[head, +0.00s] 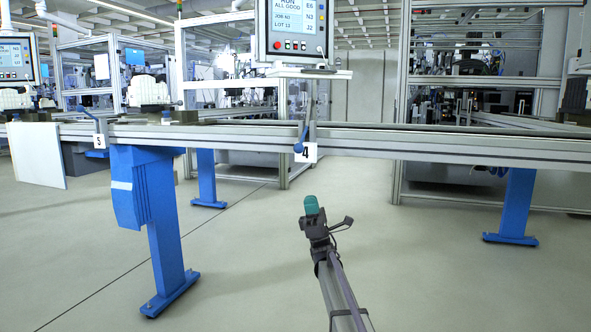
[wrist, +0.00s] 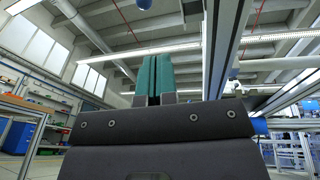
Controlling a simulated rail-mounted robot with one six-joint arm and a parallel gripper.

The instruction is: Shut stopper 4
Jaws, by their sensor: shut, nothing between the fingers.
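Stopper 4 is a lever with a blue knob (head: 298,148) hanging at the front rail, beside the white tag 4 (head: 306,153). Its arm slants up and right from the knob. My gripper (head: 312,205) is below the rail, under the knob and slightly to its right in the picture, apart from it. Its teal fingers point up, and they are together and empty in the wrist view (wrist: 153,75). A blue ball (wrist: 144,3) is cut by the top edge of the wrist view, beyond the fingertips; I cannot tell for certain whose knob it is.
The conveyor rail (head: 450,145) runs across above my gripper. Stopper 5 (head: 97,122) with its tag is at the left. A control screen (head: 295,32) stands above stopper 4. Blue legs (head: 160,235) stand at left and right. The floor around my arm is clear.

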